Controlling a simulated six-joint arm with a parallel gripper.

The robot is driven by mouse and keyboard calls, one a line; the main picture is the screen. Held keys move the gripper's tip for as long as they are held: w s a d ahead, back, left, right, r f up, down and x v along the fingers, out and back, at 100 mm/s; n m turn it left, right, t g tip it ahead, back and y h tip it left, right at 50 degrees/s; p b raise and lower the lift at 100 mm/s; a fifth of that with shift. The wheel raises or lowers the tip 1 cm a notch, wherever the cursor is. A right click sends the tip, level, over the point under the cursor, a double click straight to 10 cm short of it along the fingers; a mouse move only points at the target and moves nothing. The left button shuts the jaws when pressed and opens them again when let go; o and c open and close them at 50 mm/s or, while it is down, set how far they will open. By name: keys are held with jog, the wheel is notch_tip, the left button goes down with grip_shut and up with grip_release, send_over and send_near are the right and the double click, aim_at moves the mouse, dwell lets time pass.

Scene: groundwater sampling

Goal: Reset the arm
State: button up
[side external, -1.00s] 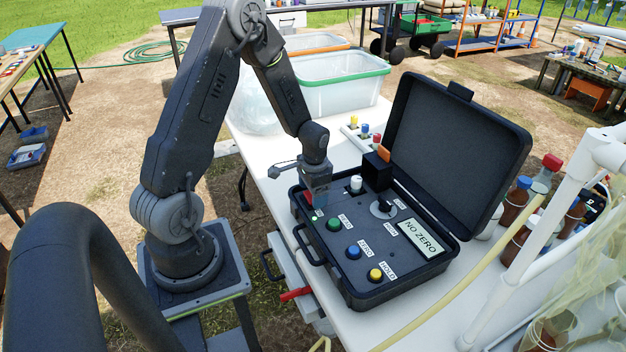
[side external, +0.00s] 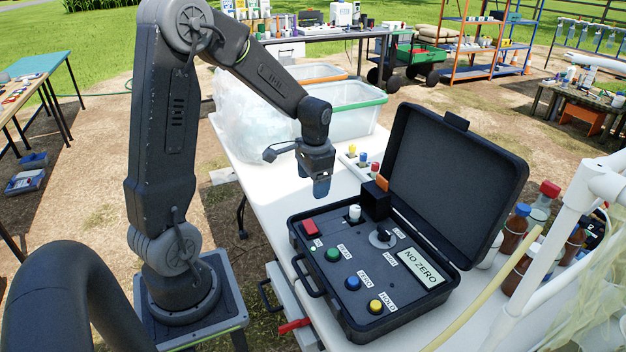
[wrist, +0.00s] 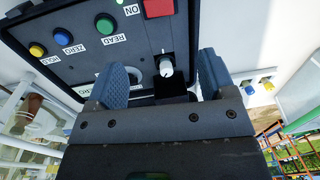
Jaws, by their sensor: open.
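My gripper (side external: 318,186) is open and empty, held above the back left part of the black instrument case. In the wrist view my gripper (wrist: 160,85) shows its two blue fingers apart, with the case beyond them. The case (side external: 330,288) lies open on the white table, its lid raised. Its panel has a red button (side external: 310,228), a green READ button (side external: 333,255), a blue ZERO button (side external: 353,283) and a yellow HOLD button (side external: 375,306). A white knob (side external: 354,213) and a black dial (side external: 383,236) sit farther back. The display (side external: 421,268) reads NO ZERO.
Clear bins (side external: 345,108) stand at the back of the white table (side external: 245,150). Brown bottles (side external: 514,230) and a white pipe frame (side external: 545,240) stand at the right. A beige hose (side external: 487,293) runs along the case's right side. The air around my gripper is clear.

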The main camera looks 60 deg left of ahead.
jog(key=s+d+r+t, duration=0.2)
jog(key=s+d+r, duration=0.4)
jog(key=d, duration=0.3)
jog(key=s+d+r+t, duration=0.3)
jog(key=s+d+r, duration=0.3)
jog(key=d+r, duration=0.2)
jog(key=shift+s+d+t+h, duration=0.3)
jog(key=shift+d+h, duration=0.1)
jog(key=shift+d, duration=0.7)
jog(key=shift+w, duration=0.1)
